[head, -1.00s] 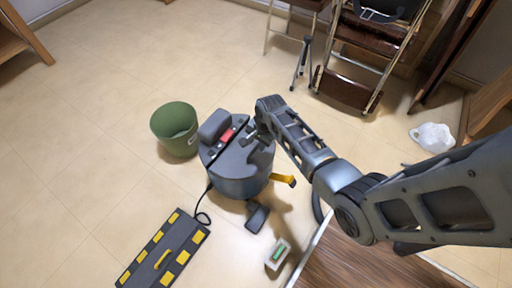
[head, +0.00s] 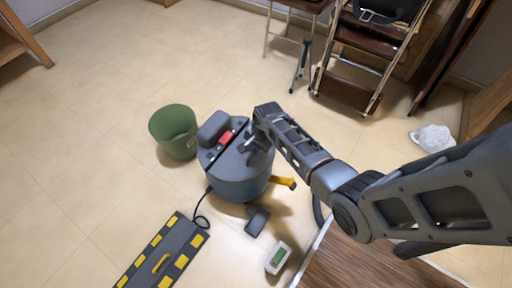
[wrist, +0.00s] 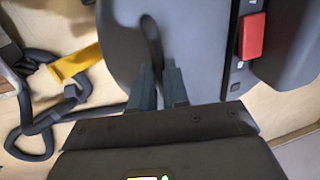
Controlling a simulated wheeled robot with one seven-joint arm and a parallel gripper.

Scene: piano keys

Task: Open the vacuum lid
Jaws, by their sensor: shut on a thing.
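The vacuum (head: 240,178) is a round dark grey-blue canister on the floor in the middle of the head view. Its flat grey lid (wrist: 188,45) fills the upper middle of the wrist view, with a red switch (wrist: 251,36) to the right. My gripper (wrist: 160,72) is over the lid, its fingers closed around a thin dark handle (wrist: 152,36) that rises from the lid's surface. In the head view my gripper (head: 249,144) reaches the right part of the vacuum's top. The fingertips partly hide the handle. The lid looks closed against the body.
A green bin (head: 174,130) stands close left of the vacuum. A yellow part (head: 284,183) and hose (wrist: 40,125) lie beside the vacuum. Chairs (head: 370,60) stand at the back; the left floor is clear.

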